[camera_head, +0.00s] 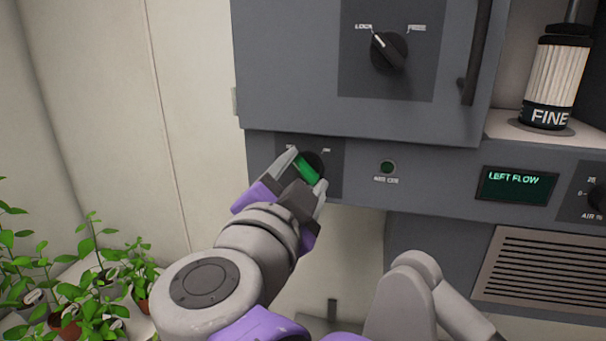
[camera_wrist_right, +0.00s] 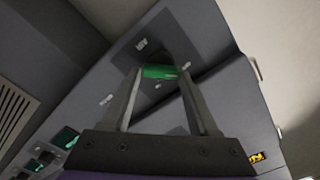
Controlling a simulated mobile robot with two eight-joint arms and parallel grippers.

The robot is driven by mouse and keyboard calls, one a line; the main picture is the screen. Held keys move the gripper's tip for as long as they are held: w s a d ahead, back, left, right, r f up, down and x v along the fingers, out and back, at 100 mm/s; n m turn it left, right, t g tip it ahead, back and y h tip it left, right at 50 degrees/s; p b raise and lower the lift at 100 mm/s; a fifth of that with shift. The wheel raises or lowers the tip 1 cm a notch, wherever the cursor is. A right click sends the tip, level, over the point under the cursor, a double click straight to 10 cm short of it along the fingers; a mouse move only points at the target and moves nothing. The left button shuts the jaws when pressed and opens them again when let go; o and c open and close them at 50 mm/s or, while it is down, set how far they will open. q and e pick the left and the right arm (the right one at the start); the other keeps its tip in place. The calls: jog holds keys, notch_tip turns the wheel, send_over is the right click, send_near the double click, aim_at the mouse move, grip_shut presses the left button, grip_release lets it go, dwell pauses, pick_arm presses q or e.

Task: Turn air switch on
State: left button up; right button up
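The switch (camera_head: 307,168) is a knob with a green grip bar on a dark plate, low on the left of the grey cabinet front. Its bar slants down to the right in the head view. My right gripper (camera_head: 304,172) has one finger at each end of the green bar and appears closed on it. In the right wrist view the green bar (camera_wrist_right: 160,72) spans the space between the fingertips (camera_wrist_right: 160,75), with no clear gap. The labels above the switch are partly hidden by the finger. My left gripper is not in view.
A dark green round light (camera_head: 387,167) sits right of the switch. A "LEFT FLOW" display (camera_head: 516,185) and another knob (camera_head: 598,197) lie farther right. A lock knob (camera_head: 388,51) is on the door above. Potted plants (camera_head: 85,275) stand at lower left.

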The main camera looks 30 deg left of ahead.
jog(key=c, duration=0.8)
jog(key=shift+c, duration=0.2)
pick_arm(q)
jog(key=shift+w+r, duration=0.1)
pick_arm(e)
jog(key=shift+m, duration=0.4)
jog(key=m, duration=0.3)
jog(key=shift+m+p, duration=0.3)
jog(key=shift+m, duration=0.1)
jog(key=m, duration=0.4)
jog(key=shift+d+f+m, duration=0.1)
jog(key=shift+m, duration=0.2)
jog(key=m, duration=0.4)
jog(key=shift+p, duration=0.3)
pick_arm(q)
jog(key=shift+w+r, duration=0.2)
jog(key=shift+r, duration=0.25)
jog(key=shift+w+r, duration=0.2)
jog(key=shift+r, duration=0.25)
pick_arm(e)
jog(key=m, duration=0.4)
jog(key=shift+f+m, duration=0.15)
jog(key=shift+m, duration=0.15)
